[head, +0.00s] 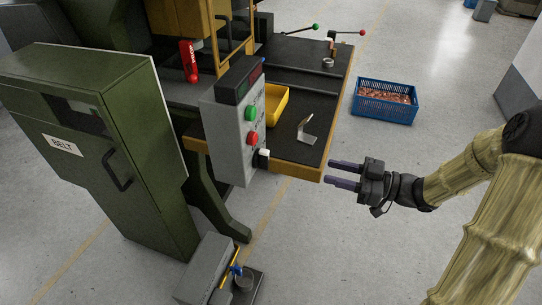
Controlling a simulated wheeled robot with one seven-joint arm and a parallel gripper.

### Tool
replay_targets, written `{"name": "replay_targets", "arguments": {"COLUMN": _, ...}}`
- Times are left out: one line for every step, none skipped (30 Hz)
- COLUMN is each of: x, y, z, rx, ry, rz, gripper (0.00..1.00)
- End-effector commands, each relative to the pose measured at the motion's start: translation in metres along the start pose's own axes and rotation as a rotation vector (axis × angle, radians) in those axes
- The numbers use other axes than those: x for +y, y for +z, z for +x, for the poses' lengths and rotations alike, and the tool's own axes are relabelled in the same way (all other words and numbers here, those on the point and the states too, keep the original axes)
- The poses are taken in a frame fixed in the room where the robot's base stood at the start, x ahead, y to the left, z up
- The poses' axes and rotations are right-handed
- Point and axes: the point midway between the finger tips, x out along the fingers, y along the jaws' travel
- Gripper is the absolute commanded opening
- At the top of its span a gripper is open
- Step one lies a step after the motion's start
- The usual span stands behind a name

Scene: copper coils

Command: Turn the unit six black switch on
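A grey control box (236,122) stands at the front edge of the machine in the head view, with a dark display (240,82) on top and a green button (250,114) above a red button (252,138). Low on its right side is a small black and white part (263,158), which may be the black switch; its position is too small to tell. No unit number is readable. My gripper (329,172) is to the right of the box, apart from it, just off the table's front right corner. Its two purple fingers point left, with an empty gap between them.
The black table (326,110) has a yellow edge near my gripper. A yellow tray (273,104) and a bent metal piece (306,129) lie on it. A green cabinet (110,150) stands left. A blue crate (385,112) is on the floor behind my gripper.

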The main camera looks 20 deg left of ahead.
Motion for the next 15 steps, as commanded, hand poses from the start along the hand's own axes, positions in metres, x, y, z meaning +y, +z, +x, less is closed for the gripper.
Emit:
{"name": "replay_targets", "arguments": {"x": 0.000, "y": -0.001, "z": 0.005, "rx": 0.000, "ry": -0.002, "rz": 0.001, "gripper": 0.38}}
{"name": "replay_targets", "arguments": {"x": -0.001, "y": -0.001, "z": 0.008, "rx": 0.000, "ry": -0.003, "rz": 0.001, "gripper": 0.38}}
{"name": "replay_targets", "arguments": {"x": -0.001, "y": -0.001, "z": 0.013, "rx": 0.000, "ry": -0.003, "rz": 0.001, "gripper": 0.38}}
{"name": "replay_targets", "arguments": {"x": -0.001, "y": -0.001, "z": 0.018, "rx": 0.001, "ry": -0.003, "rz": 0.001, "gripper": 0.38}}
{"name": "replay_targets", "arguments": {"x": -0.001, "y": -0.001, "z": 0.023, "rx": 0.001, "ry": -0.004, "rz": 0.002, "gripper": 0.38}}
{"name": "replay_targets", "arguments": {"x": -0.001, "y": -0.001, "z": 0.029, "rx": 0.000, "ry": -0.004, "rz": 0.002, "gripper": 0.38}}
{"name": "replay_targets", "arguments": {"x": -0.001, "y": -0.002, "z": 0.035, "rx": 0.000, "ry": -0.004, "rz": 0.002, "gripper": 0.38}}
{"name": "replay_targets", "arguments": {"x": -0.001, "y": -0.002, "z": 0.040, "rx": 0.001, "ry": -0.005, "rz": 0.001, "gripper": 0.38}}
{"name": "replay_targets", "arguments": {"x": -0.001, "y": -0.002, "z": 0.047, "rx": 0.000, "ry": -0.004, "rz": 0.001, "gripper": 0.38}}
{"name": "replay_targets", "arguments": {"x": -0.001, "y": -0.002, "z": 0.052, "rx": -0.001, "ry": -0.004, "rz": 0.001, "gripper": 0.38}}
{"name": "replay_targets", "arguments": {"x": -0.001, "y": -0.002, "z": 0.058, "rx": -0.001, "ry": -0.005, "rz": 0.001, "gripper": 0.38}}
{"name": "replay_targets", "arguments": {"x": -0.001, "y": -0.002, "z": 0.065, "rx": 0.001, "ry": -0.004, "rz": 0.002, "gripper": 0.38}}
{"name": "replay_targets", "arguments": {"x": -0.001, "y": -0.002, "z": 0.070, "rx": 0.000, "ry": -0.005, "rz": 0.002, "gripper": 0.38}}
{"name": "replay_targets", "arguments": {"x": -0.001, "y": -0.002, "z": 0.075, "rx": 0.000, "ry": -0.004, "rz": 0.002, "gripper": 0.38}}
{"name": "replay_targets", "arguments": {"x": -0.001, "y": -0.002, "z": 0.082, "rx": -0.001, "ry": -0.004, "rz": 0.001, "gripper": 0.38}}
